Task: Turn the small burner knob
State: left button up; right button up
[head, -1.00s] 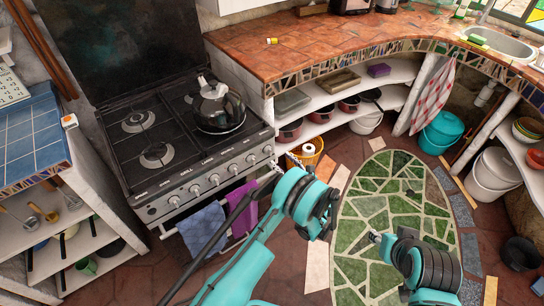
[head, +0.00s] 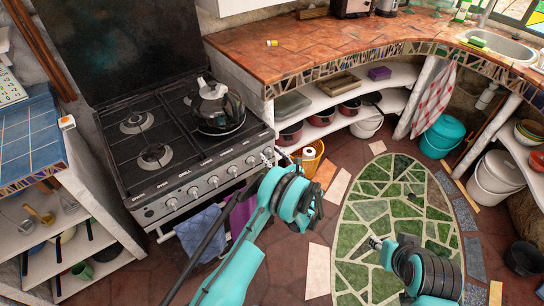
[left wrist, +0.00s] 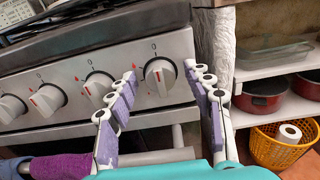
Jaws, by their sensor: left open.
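The black stove's front panel carries a row of several grey knobs. I cannot read which knob is the small burner's. My left gripper (left wrist: 161,75) is open, its two purple-padded fingers pointing at the panel on either side of the rightmost knob. Whether they touch it I cannot tell. In the head view the left gripper (head: 267,157) is small beside the panel's right end. My right gripper (head: 375,243) is over the green rug, far from the stove.
A dark kettle (head: 217,107) stands on the right burners. A blue towel (head: 200,234) and a purple towel (head: 243,213) hang below the panel. A yellow basket (left wrist: 281,148) and shelves with red pots (left wrist: 258,96) lie to the right. The floor before the stove is clear.

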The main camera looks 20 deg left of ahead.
pick_arm(q)
jog(key=c, duration=1.1)
jog(key=shift+c, duration=0.2)
jog(key=shift+n, duration=0.4)
jog(key=n, duration=0.5)
jog(key=shift+s+a+n, duration=0.1)
jog(key=shift+n, duration=0.2)
jog(key=n, duration=0.5)
jog(key=shift+f, duration=0.1)
jog(key=shift+n, duration=0.3)
jog(key=o, duration=1.1)
jog(key=shift+o, duration=0.2)
